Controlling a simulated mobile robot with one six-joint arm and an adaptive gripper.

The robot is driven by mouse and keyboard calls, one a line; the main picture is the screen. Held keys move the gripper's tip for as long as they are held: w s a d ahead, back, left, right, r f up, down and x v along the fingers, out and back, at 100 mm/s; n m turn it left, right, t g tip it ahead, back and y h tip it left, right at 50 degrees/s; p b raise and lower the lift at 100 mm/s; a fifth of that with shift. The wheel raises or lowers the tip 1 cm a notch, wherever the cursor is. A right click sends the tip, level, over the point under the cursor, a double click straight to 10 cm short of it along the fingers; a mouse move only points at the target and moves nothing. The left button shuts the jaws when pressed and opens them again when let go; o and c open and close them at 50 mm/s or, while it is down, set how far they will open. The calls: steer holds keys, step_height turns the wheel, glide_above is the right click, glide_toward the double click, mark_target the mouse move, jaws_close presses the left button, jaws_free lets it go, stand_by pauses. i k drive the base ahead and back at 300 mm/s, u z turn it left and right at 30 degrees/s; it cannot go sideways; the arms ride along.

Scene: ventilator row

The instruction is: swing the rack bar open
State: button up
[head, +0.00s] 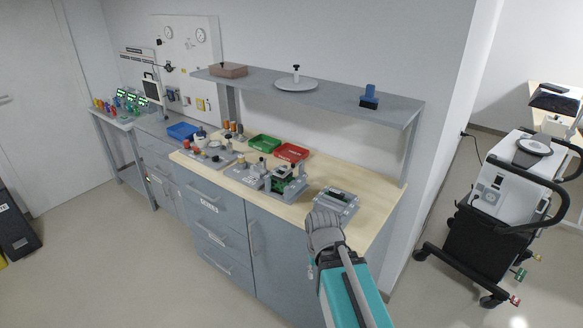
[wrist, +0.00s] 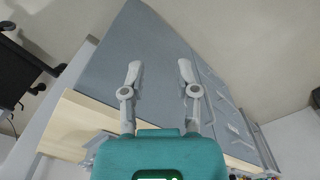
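A low grey rack-like unit (head: 337,203) with a dark strip across its top sits near the right end of the wooden bench top (head: 372,200). I cannot clearly make out a separate rack bar or whether it is open. My grey wrist (head: 325,230) is in front of the bench edge, close to this unit and partly in front of it. My fingers are not clear in the head view. In the wrist view my gripper (wrist: 160,75) is open and empty, its two fingers apart before the grey cabinet front (wrist: 155,40).
A fixture with a green part (head: 287,180) stands left of the grey unit. Red (head: 291,152) and green (head: 264,143) trays lie behind. A grey shelf (head: 325,90) overhangs the bench.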

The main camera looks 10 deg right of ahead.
mark_target(293, 166)
steer(key=k, duration=1.35)
steer(key=z, duration=0.45)
steer(key=i, duration=2)
steer(key=u, duration=0.75)
